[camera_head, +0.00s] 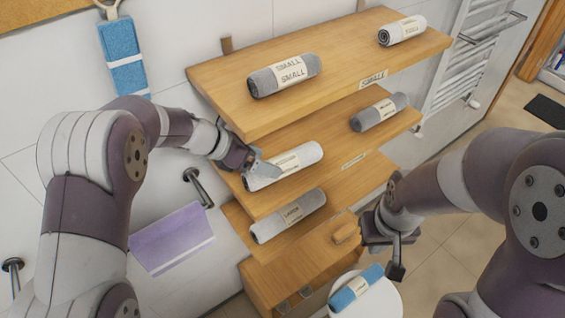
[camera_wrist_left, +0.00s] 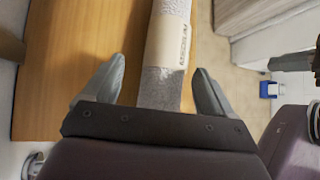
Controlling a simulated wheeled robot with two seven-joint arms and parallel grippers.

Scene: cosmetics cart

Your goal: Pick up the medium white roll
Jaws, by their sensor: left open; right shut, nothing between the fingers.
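The medium white roll (camera_head: 299,159) lies on the middle shelf (camera_head: 333,131) with a cream paper band around it. Its end also shows in the left wrist view (camera_wrist_left: 163,88), with "MEDIUM" on the band. My left gripper (camera_head: 262,168) is at the left end of this roll. In the left wrist view its two fingers (camera_wrist_left: 155,85) are open, one on each side of the roll, with gaps between fingers and roll. My right gripper (camera_head: 388,258) is shut and empty, low at the right, near the white round stool.
A grey roll (camera_head: 379,112) lies farther right on the middle shelf. A large roll (camera_head: 288,215) lies below. A blue roll (camera_head: 356,288) rests on the stool (camera_head: 385,302).

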